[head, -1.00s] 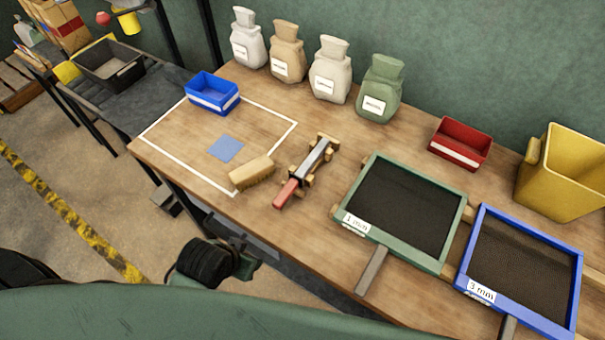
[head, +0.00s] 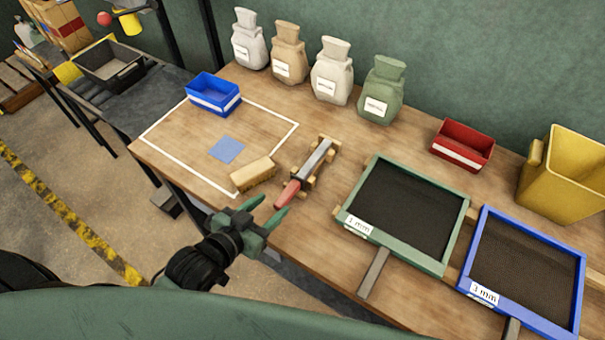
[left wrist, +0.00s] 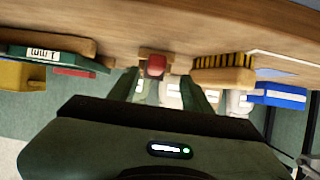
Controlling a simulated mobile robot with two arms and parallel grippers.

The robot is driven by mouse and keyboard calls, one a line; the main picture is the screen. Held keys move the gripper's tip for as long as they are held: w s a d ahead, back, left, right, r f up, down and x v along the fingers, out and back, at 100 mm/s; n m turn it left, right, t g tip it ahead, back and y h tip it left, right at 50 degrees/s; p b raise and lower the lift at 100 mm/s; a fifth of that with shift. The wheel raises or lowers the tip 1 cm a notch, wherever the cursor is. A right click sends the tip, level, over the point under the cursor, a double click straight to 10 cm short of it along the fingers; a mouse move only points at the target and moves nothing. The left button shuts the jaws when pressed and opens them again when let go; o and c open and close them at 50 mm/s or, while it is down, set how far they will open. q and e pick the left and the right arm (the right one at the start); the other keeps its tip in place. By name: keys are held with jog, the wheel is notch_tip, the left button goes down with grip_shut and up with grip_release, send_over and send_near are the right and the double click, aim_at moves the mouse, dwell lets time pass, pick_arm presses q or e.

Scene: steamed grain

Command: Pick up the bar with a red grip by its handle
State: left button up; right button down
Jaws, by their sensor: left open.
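The bar (head: 318,158) is a grey metal strip with a red grip (head: 288,194) at its near end. It lies on wooden rests on the workbench, with the grip toward the bench's front edge. My left gripper (head: 266,208) is open and empty, just short of the red grip near the front edge, with its green fingers pointing at it. In the left wrist view the red grip (left wrist: 156,66) shows end-on between the open fingers (left wrist: 165,84), apart from them. The rest of the bar is hidden there. My right gripper is not in view.
A brush (head: 253,173) lies close left of the grip. A green-framed sieve (head: 447,240) and a blue-framed sieve (head: 577,275) lie to the right. Several sacks (head: 332,75) stand at the back. A blue bin (head: 213,100) is at the left, a red bin (head: 463,150) at the right.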

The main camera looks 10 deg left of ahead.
aim_at(290, 189)
pick_arm(q)
jog(key=shift+w+d+r+t, duration=0.2)
jog(key=shift+w+t, duration=0.1)
jog(key=shift+w, duration=0.1)
jog(key=x, duration=0.2)
jog(key=p+x, duration=0.1)
jog(key=x, duration=0.4)
jog(key=shift+w+d+r, duration=0.1)
jog(key=shift+d, duration=0.35)
grip_shut()
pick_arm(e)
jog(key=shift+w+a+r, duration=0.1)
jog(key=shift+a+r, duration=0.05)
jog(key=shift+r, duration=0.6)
pick_arm(q)
jog(key=shift+r, duration=0.1)
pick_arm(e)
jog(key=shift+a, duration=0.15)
